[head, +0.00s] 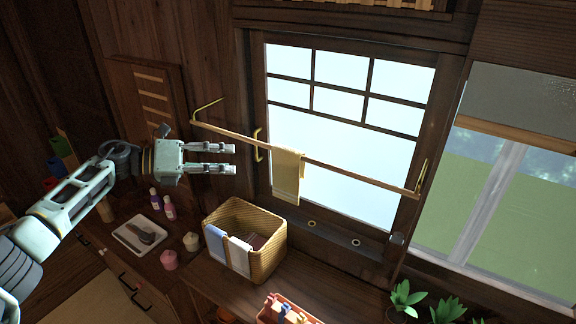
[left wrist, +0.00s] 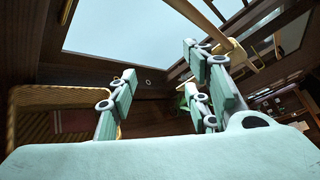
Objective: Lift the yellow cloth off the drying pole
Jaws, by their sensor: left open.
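The yellow cloth (head: 286,178) hangs folded over the wooden drying pole (head: 345,172) in the head view, left of the pole's middle. The pole runs in front of the bright window on brass brackets. My left gripper (head: 233,158) is open and empty, to the left of the cloth and apart from it in the picture. In the left wrist view the open fingers (left wrist: 160,80) have nothing between them. The pole (left wrist: 190,14) crosses the upper right there, with a pale yellow patch behind the right finger that may be the cloth. My right gripper is not in view.
A wicker basket (head: 268,263) with blue and white cloths over its rim stands on the counter below. A white tray (head: 140,236), small bottles (head: 169,208) and pink jars (head: 169,260) are at the left. Potted plants (head: 405,298) are at the lower right.

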